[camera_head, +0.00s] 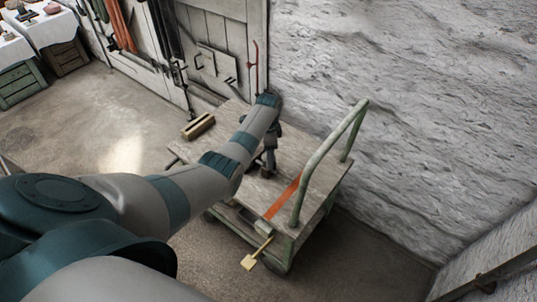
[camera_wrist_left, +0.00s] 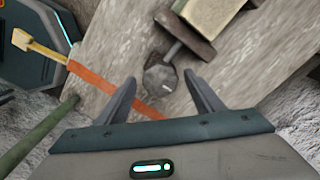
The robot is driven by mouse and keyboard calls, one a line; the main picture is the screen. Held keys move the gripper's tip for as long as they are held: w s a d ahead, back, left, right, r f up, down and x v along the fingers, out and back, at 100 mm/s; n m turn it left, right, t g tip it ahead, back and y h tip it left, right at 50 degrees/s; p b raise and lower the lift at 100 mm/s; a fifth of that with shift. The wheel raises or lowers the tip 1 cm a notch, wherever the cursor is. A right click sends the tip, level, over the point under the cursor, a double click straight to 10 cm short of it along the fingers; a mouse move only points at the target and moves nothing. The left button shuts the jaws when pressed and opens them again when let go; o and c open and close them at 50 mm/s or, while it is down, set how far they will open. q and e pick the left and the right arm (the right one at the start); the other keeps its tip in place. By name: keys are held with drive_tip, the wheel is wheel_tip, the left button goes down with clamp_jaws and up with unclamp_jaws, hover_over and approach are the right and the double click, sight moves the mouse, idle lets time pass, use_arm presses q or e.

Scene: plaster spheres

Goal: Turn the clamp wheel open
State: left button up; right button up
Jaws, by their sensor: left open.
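In the left wrist view a small grey faceted wheel (camera_wrist_left: 158,78) sits on a short shaft that runs to a dark brown clamp bar (camera_wrist_left: 188,38). My left gripper (camera_wrist_left: 160,82) is open, with one finger on each side of the wheel in the picture. A visible gap separates each finger from it; I cannot tell the height difference. In the head view my left gripper (camera_head: 269,160) points down over the cart top (camera_head: 315,185), close to a small brown block. The wheel is not clear in that view. My right gripper is not in view.
The cart has a green push handle (camera_head: 330,145) at its right end. An orange strip (camera_head: 283,196) lies across the top, and a yellow paddle-shaped piece (camera_head: 250,262) sticks out in front. A wooden block (camera_head: 198,126) lies at the far left corner. A rough white wall (camera_head: 410,100) stands close behind.

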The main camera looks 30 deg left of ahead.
use_arm(q)
drive_tip(key=shift+c, duration=0.3)
drive_tip(key=c, duration=1)
